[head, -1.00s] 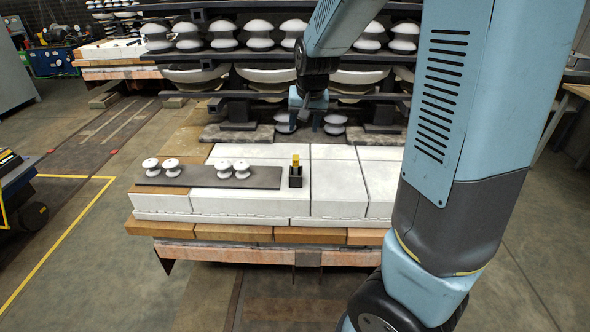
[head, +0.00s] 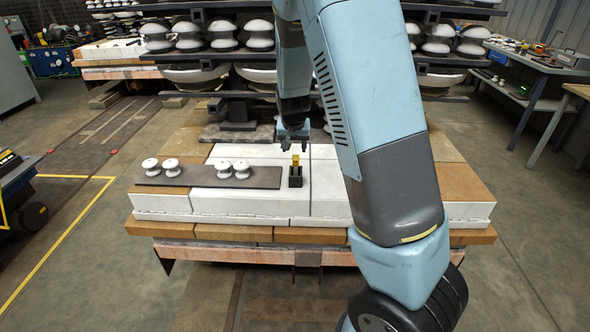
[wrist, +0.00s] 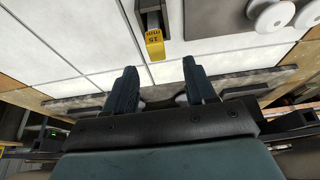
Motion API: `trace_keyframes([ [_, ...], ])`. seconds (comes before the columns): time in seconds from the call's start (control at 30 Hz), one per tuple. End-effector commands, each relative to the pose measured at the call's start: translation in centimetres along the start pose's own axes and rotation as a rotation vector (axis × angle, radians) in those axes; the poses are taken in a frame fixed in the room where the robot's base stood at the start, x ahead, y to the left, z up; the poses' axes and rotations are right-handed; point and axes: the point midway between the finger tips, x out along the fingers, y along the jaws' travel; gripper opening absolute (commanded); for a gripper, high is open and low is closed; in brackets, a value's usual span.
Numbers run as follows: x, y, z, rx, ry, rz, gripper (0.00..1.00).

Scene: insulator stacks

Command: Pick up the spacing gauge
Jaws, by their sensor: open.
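The spacing gauge (head: 295,161) is a small yellow piece standing upright in a dark holder (head: 295,180) on the white block top. In the wrist view the yellow gauge (wrist: 155,44) shows the marking "15 mm" and lies beyond the fingertips, near the middle. My gripper (head: 294,147) hangs just behind and above the gauge in the head view, fingers pointing down. In the wrist view my gripper (wrist: 160,66) has its two dark fingers wide apart with nothing between them. The gauge is not touched by either finger as far as I can see.
A dark strip (head: 208,178) left of the holder bears several white insulators (head: 242,169); they also show at the upper right of the wrist view (wrist: 274,18). Racks of insulators (head: 190,45) stand behind. The white surface right of the holder is partly hidden by my arm.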

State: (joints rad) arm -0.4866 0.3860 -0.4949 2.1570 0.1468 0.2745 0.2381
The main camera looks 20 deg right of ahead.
Motion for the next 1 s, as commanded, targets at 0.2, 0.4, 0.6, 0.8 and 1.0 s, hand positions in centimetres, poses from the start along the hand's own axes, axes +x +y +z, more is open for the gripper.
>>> trace_keyframes([
  [0.2, 1.9, 0.0, 0.0, 0.001, 0.0, 0.0, 0.55],
  [0.4, 3.0, 0.2, 0.1, 0.0, -0.002, 0.001, 0.55],
  [0.6, 5.6, 0.6, 0.3, 0.001, -0.001, 0.001, 0.55],
  [0.8, 7.1, 0.5, 0.2, 0.0, 0.0, 0.0, 0.55],
  [1.0, 7.3, 0.4, 0.2, -0.001, 0.0, -0.001, 0.55],
])
